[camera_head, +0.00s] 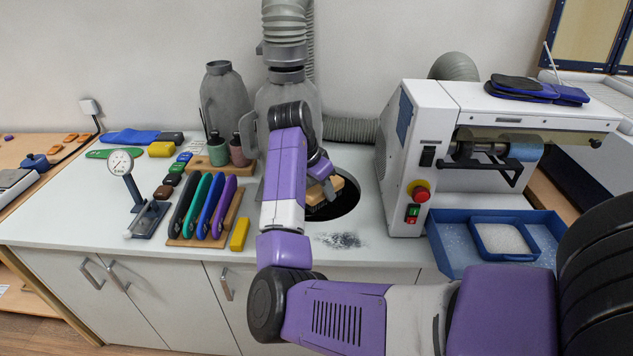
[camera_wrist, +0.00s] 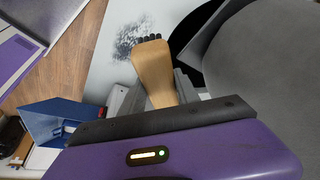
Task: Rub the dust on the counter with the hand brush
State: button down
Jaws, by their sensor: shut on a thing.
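The hand brush has a tan wooden body and dark bristles. In the wrist view the hand brush (camera_wrist: 154,75) sticks out from between my fingers, bristles at its far end. In the head view the brush (camera_head: 322,193) is partly hidden by my arm and shows over the round dark opening. My gripper (camera_head: 320,168) is shut on it. The dust (camera_head: 342,241) is a dark grey speckled patch on the white counter (camera_head: 370,247), in front of the opening. In the wrist view the dust (camera_wrist: 130,38) lies just beyond the bristle end. Whether the bristles touch the counter cannot be told.
A round opening (camera_head: 348,202) is cut in the counter behind the dust. A white machine (camera_head: 420,150) and a blue tray (camera_head: 455,255) stand to the right. Coloured insoles (camera_head: 210,205), a yellow block (camera_head: 240,234) and a dial gauge (camera_head: 121,163) stand to the left.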

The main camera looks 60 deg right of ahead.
jog(key=shift+d+f, duration=0.1)
notch_tip(320, 180, down, 5)
jog(key=b, duration=0.4)
jog(key=shift+r, duration=0.25)
